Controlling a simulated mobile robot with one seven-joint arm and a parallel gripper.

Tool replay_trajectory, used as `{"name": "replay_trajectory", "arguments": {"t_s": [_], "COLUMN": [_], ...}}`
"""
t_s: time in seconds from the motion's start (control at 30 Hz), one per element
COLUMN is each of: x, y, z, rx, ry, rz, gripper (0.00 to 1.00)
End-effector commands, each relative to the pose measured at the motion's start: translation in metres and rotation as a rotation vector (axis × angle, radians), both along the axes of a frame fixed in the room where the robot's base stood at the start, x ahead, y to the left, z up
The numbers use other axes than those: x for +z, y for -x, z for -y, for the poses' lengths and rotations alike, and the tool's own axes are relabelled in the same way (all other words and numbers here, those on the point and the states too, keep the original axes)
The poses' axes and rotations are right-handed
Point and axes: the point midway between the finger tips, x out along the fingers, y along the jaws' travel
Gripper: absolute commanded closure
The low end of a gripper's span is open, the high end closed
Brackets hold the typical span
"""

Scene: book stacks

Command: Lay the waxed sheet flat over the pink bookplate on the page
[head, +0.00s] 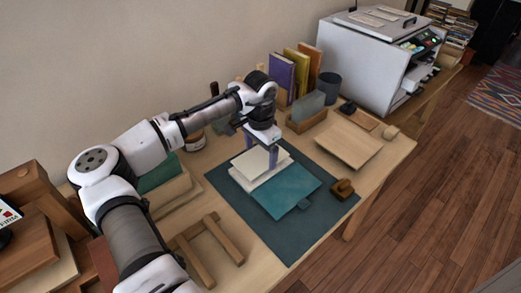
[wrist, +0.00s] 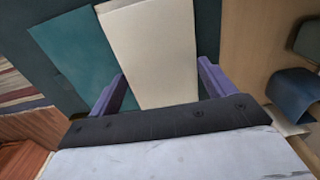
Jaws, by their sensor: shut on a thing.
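My gripper (head: 262,149) has its purple fingers at either side of a pale cream sheet, which I take for the waxed sheet (head: 263,160). In the wrist view the sheet (wrist: 150,45) runs between the fingers (wrist: 162,72), and the gripper is shut on it. The sheet is over the left part of an open book, above a pale page (head: 243,181); I cannot tell whether they touch. The book's teal cover (head: 283,191) lies to the right, and it also shows in the wrist view (wrist: 75,55). No pink bookplate shows in either view.
The book lies on a dark teal mat (head: 290,245). A wooden stamp-like block (head: 342,188) is at its right edge. Wooden bars (head: 195,262) lie at front left.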

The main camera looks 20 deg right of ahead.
Motion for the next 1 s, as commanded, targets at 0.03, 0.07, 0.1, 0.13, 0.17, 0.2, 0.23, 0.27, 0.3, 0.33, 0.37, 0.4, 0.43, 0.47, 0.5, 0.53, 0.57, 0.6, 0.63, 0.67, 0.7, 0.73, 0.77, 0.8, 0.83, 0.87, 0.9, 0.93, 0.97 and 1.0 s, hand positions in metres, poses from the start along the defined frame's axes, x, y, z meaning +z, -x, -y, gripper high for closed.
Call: {"name": "replay_trajectory", "arguments": {"t_s": [0.03, 0.07, 0.1, 0.13, 0.17, 0.2, 0.23, 0.27, 0.3, 0.33, 0.37, 0.4, 0.43, 0.47, 0.5, 0.53, 0.57, 0.6, 0.63, 0.67, 0.7, 0.73, 0.77, 0.8, 0.83, 0.87, 0.9, 0.93, 0.97, 1.0], "x": [-0.002, -0.003, -0.004, -0.005, -0.006, -0.007, -0.008, -0.009, -0.010, -0.010, -0.010, -0.010, -0.010, -0.010, -0.010, -0.010, -0.010, -0.010, -0.010, -0.010, -0.010, -0.010, -0.009, -0.009, -0.008, -0.006, -0.004, -0.001, 0.002, 0.006], "y": [0.000, 0.000, 0.000, 0.000, 0.000, 0.000, 0.000, 0.000, 0.000, 0.000, 0.000, 0.000, 0.000, 0.000, 0.000, 0.000, 0.000, 0.000, 0.000, 0.000, 0.000, 0.000, 0.000, 0.000, 0.000, 0.000, 0.000, -0.001, -0.001, -0.001], "z": [0.000, 0.000, 0.000, 0.000, 0.000, 0.000, 0.000, 0.000, 0.000, 0.000, 0.000, 0.000, 0.000, 0.000, 0.000, 0.000, 0.000, 0.000, 0.000, 0.000, 0.000, 0.000, 0.000, 0.000, 0.000, 0.000, 0.000, 0.000, 0.000, 0.000], "rx": [0.000, 0.000, 0.000, 0.000, 0.000, 0.000, 0.000, 0.000, 0.000, 0.000, 0.000, 0.000, 0.000, 0.000, 0.000, 0.000, 0.000, 0.000, 0.000, 0.000, 0.000, 0.000, 0.000, 0.000, 0.000, 0.000, 0.000, 0.000, 0.000, 0.000], "ry": [0.000, 0.000, 0.001, 0.001, 0.002, 0.002, 0.002, 0.002, 0.002, 0.000, 0.000, 0.000, 0.000, 0.000, 0.000, 0.000, 0.000, 0.000, 0.000, 0.000, 0.000, 0.000, 0.000, 0.000, 0.000, 0.000, 0.000, -0.002, -0.002, -0.002], "rz": [-0.001, -0.001, -0.001, -0.001, -0.002, -0.002, -0.002, -0.002, -0.002, -0.001, 0.000, 0.000, 0.000, 0.000, 0.000, 0.000, 0.000, 0.000, 0.000, 0.000, 0.000, 0.000, 0.000, 0.000, 0.000, 0.001, 0.001, 0.002, 0.003, 0.002], "gripper": [0.39, 0.39, 0.39, 0.39, 0.39, 0.39, 0.39, 0.39, 0.39, 0.39, 0.39, 0.39, 0.15, 0.11, 0.06, 0.02, 0.00, 0.00, 0.00, 0.00, 0.00, 0.00, 0.00, 0.00, 0.00, 0.00, 0.00, 0.00, 0.00, 0.00]}}
